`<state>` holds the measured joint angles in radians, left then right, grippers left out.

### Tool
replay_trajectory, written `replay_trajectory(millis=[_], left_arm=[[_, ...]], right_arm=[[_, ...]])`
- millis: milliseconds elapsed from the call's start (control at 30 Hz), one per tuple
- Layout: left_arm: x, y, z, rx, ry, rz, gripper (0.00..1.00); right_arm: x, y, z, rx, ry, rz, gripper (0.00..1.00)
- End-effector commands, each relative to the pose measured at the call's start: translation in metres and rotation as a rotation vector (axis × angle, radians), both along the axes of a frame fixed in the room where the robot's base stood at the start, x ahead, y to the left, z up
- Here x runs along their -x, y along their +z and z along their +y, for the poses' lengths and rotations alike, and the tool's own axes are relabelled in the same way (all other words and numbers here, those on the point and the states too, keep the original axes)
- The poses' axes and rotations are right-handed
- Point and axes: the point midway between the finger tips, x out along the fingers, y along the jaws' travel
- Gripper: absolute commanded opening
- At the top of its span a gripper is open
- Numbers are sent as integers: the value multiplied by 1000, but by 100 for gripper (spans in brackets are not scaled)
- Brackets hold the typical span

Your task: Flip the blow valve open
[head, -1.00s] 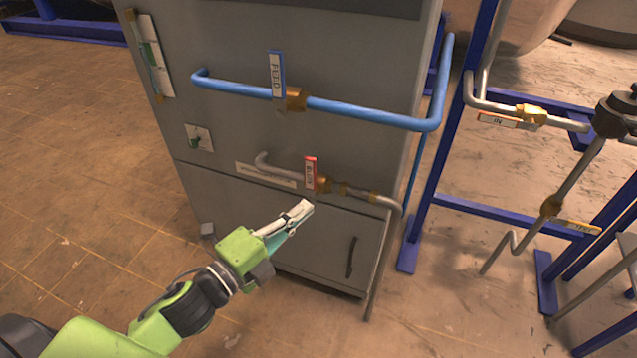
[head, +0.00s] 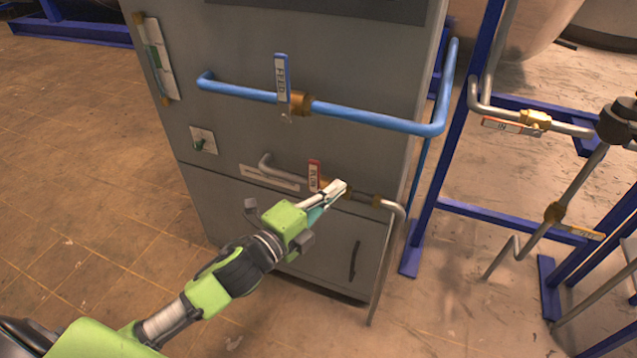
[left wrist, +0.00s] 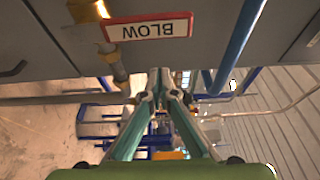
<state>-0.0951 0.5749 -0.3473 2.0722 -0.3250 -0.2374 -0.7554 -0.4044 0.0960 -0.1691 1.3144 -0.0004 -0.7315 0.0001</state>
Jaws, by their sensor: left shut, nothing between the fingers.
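The blow valve has a red-edged handle (head: 314,175) with a white label. It stands upright on a grey pipe with brass fittings, low on the front of the grey cabinet. In the left wrist view the handle (left wrist: 150,28) shows upside down, reading BLOW, with a brass fitting (left wrist: 105,48) beside it. My left gripper (head: 338,189) is shut and empty. Its fingertips are just right of the handle and cover part of the valve's brass body in the head view. In the left wrist view its fingertips (left wrist: 158,80) are beside the handle; I cannot tell whether they touch it. My right gripper is not in view.
Above is a blue pipe (head: 375,115) with an upright blue feed handle (head: 282,78). A small switch plate (head: 203,140) is at left on the cabinet. A blue frame (head: 455,130) with more pipes and valves stands at right. The floor at left is clear.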

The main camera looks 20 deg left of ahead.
Motion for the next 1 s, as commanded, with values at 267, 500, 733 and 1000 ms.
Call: replay_trajectory(millis=[267,500,733,1000], left_arm=[[-9,-1,28,-4,1,2,0],[-9,0,37,-1,-1,1,0],[-9,0,37,-1,-1,1,0],[-9,0,39,38,1,3,0]], right_arm=[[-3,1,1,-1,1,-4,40],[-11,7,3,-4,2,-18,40],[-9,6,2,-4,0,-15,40],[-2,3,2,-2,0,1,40]])
